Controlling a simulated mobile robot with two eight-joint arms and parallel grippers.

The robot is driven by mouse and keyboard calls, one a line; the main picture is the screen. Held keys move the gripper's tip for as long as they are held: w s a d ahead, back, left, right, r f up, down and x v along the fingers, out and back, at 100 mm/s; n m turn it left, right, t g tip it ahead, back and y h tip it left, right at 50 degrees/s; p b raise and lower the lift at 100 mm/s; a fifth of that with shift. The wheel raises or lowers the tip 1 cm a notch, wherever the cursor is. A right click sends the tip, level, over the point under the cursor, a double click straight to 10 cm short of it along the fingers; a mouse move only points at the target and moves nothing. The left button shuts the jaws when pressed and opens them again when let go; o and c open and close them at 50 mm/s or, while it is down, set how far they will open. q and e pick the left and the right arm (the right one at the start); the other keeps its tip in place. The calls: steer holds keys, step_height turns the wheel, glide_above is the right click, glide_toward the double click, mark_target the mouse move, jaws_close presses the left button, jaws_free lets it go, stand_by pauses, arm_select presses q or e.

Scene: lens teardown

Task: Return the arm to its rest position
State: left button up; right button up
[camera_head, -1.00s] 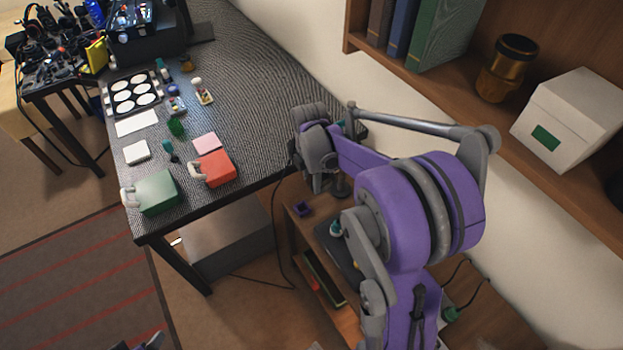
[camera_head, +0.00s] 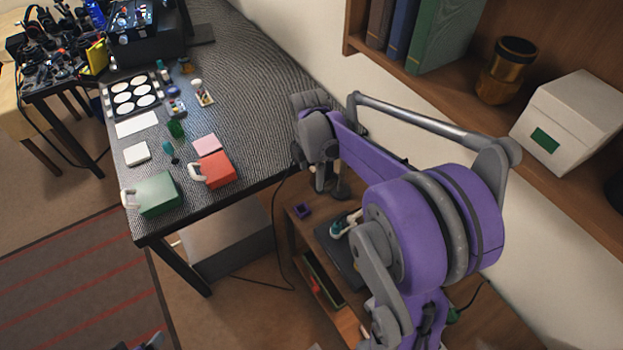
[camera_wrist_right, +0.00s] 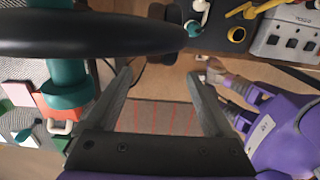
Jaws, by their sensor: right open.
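My right arm (camera_head: 425,225), purple and grey, bends across the right half of the head view. Its wrist is beside the bench's right end. Its gripper (camera_head: 329,187) points down over the low wooden shelf, partly hidden by the wrist. In the right wrist view its two dark fingers (camera_wrist_right: 163,88) stand wide apart with nothing between them.
The dark bench (camera_head: 255,75) holds a green box (camera_head: 157,194), a red box (camera_head: 214,170) and small parts. A wall shelf carries books, a brass cylinder (camera_head: 507,68) and a white box (camera_head: 572,115) near my arm.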

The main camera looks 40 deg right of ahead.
step_height(320, 180, up, 7)
steer(key=shift+a+f, duration=0.1)
steer(key=s+a+f+m+t, duration=0.2)
steer(key=s+a+m, duration=0.5)
steer(key=a+m, duration=0.1)
steer(key=s+a+f+m+t, duration=0.3)
steer(key=s+a+m, duration=0.4)
steer(key=a+m, duration=0.1)
steer(key=shift+a+m+t, duration=0.2)
steer(key=shift+m+t, duration=0.1)
steer(key=shift+m, duration=0.1)
steer(key=shift+f, duration=0.1)
stand_by(5.5)
